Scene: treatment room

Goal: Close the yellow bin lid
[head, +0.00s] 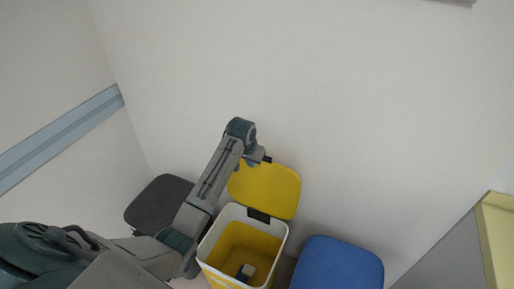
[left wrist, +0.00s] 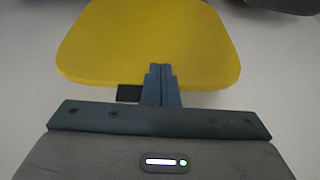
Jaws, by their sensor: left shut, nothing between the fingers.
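The yellow bin (head: 215,255) stands open, with a white rim and a yellow inside. Its yellow lid (head: 275,190) is raised and leans back toward the wall, joined by a dark hinge at the back of the rim. My left gripper (head: 266,159) is at the top edge of the lid in the head view. In the left wrist view the lid (left wrist: 150,40) fills the upper middle, and my left gripper (left wrist: 160,71) is shut and empty, its fingertips overlapping the lid's edge. I cannot tell whether they touch. My right gripper is not in view.
A dark grey bin lid (head: 155,203) is left of the yellow bin, and a blue bin lid (head: 338,265) is to its right. The wall (head: 350,110) is close behind. A cabinet (head: 495,235) stands at the right.

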